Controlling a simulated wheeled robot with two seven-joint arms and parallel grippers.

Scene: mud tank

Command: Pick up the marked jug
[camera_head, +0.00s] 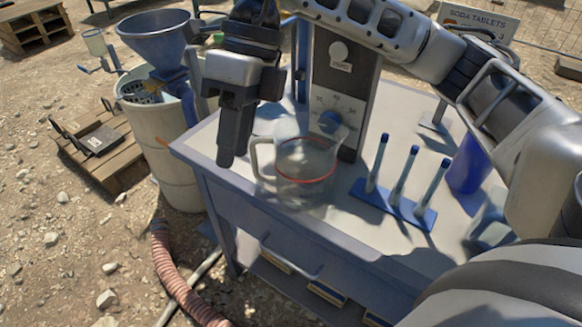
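The marked jug (306,186) is clear, with a red line around it and a handle on its left side. It stands upright on the grey table top (375,245), near the front edge. My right gripper (232,150) points down just left of the jug's handle, apart from it as far as I can see. Its dark fingers overlap from this angle, so their gap cannot be judged. Nothing shows held in it. My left gripper is not in view.
A blue rack with several upright tubes (396,205) stands right of the jug, with a blue cup (469,165) beyond. A pale barrel (165,160) with a blue funnel (155,38) stands left.

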